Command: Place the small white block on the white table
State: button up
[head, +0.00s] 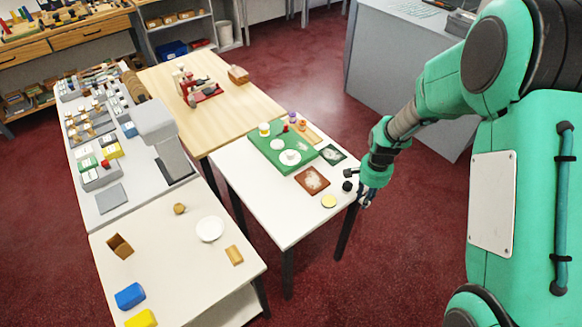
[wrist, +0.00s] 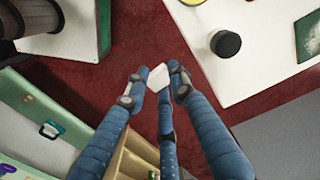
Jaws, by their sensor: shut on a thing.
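The small white block (wrist: 158,77) is between my fingertips in the wrist view, with the red floor behind it. My gripper (wrist: 156,82) is shut on it. In the head view my gripper (head: 365,198) hangs just off the right edge of the white table (head: 268,205), close to a black knob-like object (head: 347,186). The block cannot be made out in the head view. The white table also shows in the wrist view (wrist: 262,75), to the right of the block.
On the white table are a green board (head: 267,147) with white dishes, a brown square tile (head: 312,180), a dark green tile (head: 332,154) and a yellow disc (head: 329,201). Its front left part is bare. A grey counter (head: 405,60) stands behind my arm.

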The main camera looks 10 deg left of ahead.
jog(key=shift+s+d+m, duration=0.15)
jog(key=shift+s+d, duration=0.05)
jog(key=shift+d, duration=0.35)
jog(key=shift+s+d+m, duration=0.15)
jog(key=shift+s+d, duration=0.05)
jog(key=shift+d, duration=0.3)
jog(key=shift+w, duration=0.15)
jog(key=w, duration=0.5)
jog(key=w+f+b, duration=0.1)
jog(key=w, duration=0.9)
jog(key=shift+w+a+f+b, duration=0.15)
jog(key=shift+w+f+b, duration=0.15)
jog(key=shift+w, duration=0.1)
jog(key=shift+f+b, duration=0.35)
jog(key=shift+f, duration=1.35)
jog(key=shift+f, duration=0.15)
